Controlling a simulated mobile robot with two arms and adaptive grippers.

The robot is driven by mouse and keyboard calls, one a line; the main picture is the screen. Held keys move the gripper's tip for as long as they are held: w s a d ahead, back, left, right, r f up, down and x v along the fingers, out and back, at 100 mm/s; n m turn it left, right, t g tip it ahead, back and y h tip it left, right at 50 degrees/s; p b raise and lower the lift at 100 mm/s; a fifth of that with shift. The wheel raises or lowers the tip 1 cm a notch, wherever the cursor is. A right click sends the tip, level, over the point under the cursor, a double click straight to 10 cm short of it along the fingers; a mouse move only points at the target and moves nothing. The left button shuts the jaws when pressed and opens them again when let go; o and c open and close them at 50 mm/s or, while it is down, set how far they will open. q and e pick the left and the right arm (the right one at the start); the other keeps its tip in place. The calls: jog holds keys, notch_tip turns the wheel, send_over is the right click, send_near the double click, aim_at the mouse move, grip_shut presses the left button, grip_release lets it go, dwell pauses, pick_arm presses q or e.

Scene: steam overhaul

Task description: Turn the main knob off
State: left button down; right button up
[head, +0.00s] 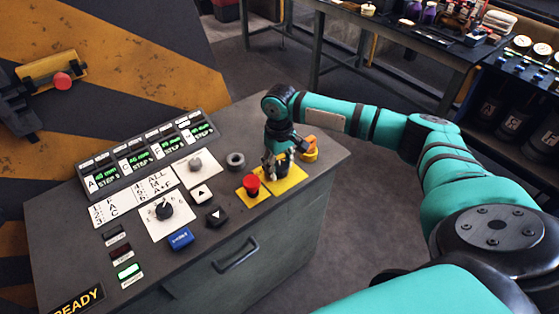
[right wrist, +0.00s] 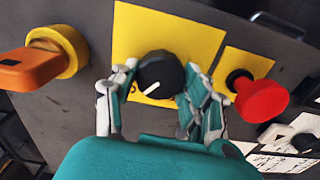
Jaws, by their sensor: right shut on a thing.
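The main knob is a black round knob (right wrist: 158,72) on a yellow plate (right wrist: 185,32), with a white pointer line. In the right wrist view the line points to the lower left of the picture. My right gripper (right wrist: 158,88) is shut on the knob, one finger on each side. In the head view my right gripper (head: 277,166) reaches down onto the yellow plate (head: 290,185) at the panel's right end and hides most of the knob. Any marking under the knob is mostly covered. My left gripper is not in view.
A red mushroom button (head: 251,184) stands close to the left of the gripper. A yellow fitting with an orange handle (head: 309,150) is close on the other side. A selector dial (head: 164,211), blue button (head: 180,239) and lit displays (head: 155,150) fill the panel's left part.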

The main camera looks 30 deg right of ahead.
jog(key=n+p, duration=0.2)
jog(key=p, duration=0.1)
jog(key=shift+r+n, duration=0.3)
jog(key=shift+n, duration=0.1)
jog(key=n+p, duration=0.3)
jog(key=n, duration=0.1)
jog(key=shift+f, duration=0.1)
jog(key=n+p, duration=0.1)
jog(key=n, duration=0.4)
jog(key=shift+f+p, duration=0.1)
jog(key=shift+p, duration=0.3)
jog(key=shift+n+p, duration=0.35)
jog(key=shift+n, duration=1.95)
jog(key=o, duration=1.2)
jog(key=shift+c, duration=0.2)
